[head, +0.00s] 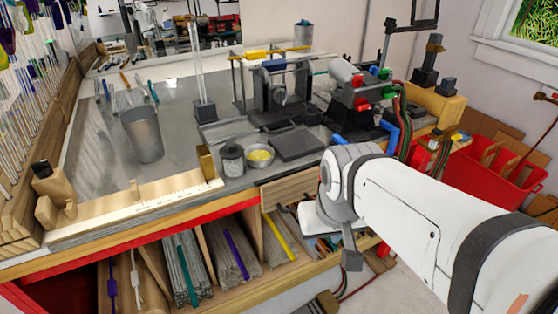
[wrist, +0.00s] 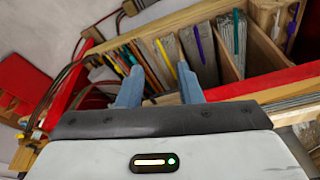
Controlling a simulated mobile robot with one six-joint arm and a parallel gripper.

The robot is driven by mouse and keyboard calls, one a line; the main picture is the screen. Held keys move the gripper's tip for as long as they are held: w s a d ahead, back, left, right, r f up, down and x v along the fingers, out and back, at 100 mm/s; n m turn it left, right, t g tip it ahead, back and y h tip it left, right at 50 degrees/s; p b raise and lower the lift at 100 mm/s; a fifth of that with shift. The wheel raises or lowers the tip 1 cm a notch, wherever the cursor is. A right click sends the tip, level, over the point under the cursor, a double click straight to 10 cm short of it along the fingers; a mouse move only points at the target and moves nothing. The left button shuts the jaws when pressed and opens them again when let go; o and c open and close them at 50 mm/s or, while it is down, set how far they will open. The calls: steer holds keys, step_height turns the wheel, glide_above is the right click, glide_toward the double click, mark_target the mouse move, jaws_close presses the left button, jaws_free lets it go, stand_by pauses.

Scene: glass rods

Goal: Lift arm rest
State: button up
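My gripper (wrist: 160,72) shows in the wrist view with its two blue-grey fingers apart and nothing seen between them. It faces the under-bench shelf of rods. In the head view my white arm reaches in from the right to the bench's front right edge, and the fingertips are not clear there. I cannot tell for sure which thing is the arm rest. A black stand with a yellow bar across its top (head: 272,54) stands at the back middle of the bench. A light wooden piece with a ruler strip (head: 150,199) lies along the front left edge. My gripper touches neither.
A metal cup (head: 142,135), a small jar (head: 231,160) and a bowl of yellow grains (head: 259,156) stand on the bench. A torch with red and green knobs (head: 362,85) is at the right. Rod bundles (head: 184,268) fill the shelf below. A red bin (head: 505,165) stands right.

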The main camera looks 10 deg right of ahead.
mark_target(295, 195)
steer(key=w+d+f+m+g+b, duration=0.1)
steer(key=w+f+m+b, duration=0.25)
steer(key=w+m, duration=0.5)
steer(key=w+f+m+b, duration=0.2)
steer(key=w+m+b, duration=0.3)
steer(key=w, duration=0.6)
steer(key=shift+m+y, duration=0.3)
steer(key=shift+m, duration=0.15)
steer(key=f, duration=0.3)
steer(key=w+f, duration=0.1)
steer(key=f, duration=0.3)
steer(key=shift+w+a, duration=0.15)
steer(key=shift+w, duration=0.05)
steer(key=shift+r, duration=0.1)
jaws_close()
steer(key=shift+p, duration=0.3)
